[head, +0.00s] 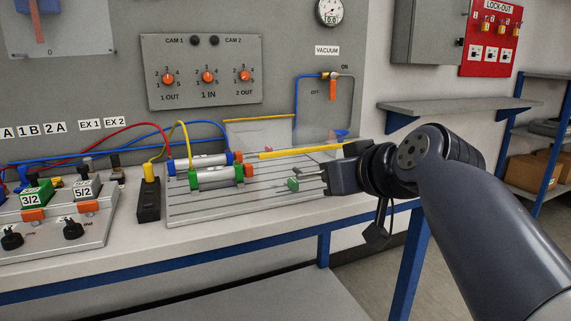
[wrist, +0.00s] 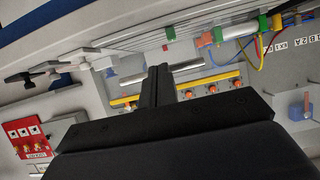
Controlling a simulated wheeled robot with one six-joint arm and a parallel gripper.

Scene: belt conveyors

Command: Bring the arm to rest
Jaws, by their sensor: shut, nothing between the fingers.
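My gripper (head: 322,177) reaches in from the right in the head view, at the end of my dark arm. It appears over or just beyond the right end of a grooved plate (head: 215,212) on the bench. In the wrist view my gripper (wrist: 158,72) shows its dark fingers together, with nothing between them. A small green piece (head: 293,184) shows just left of the fingers in the head view. I cannot tell the gap between them.
Two cylinders (head: 215,177) with coloured ends lie on the plate, with hoses attached. A valve block (head: 55,235) stands at left. A wall shelf (head: 460,107) is behind my arm. The bench front (head: 260,233) is clear.

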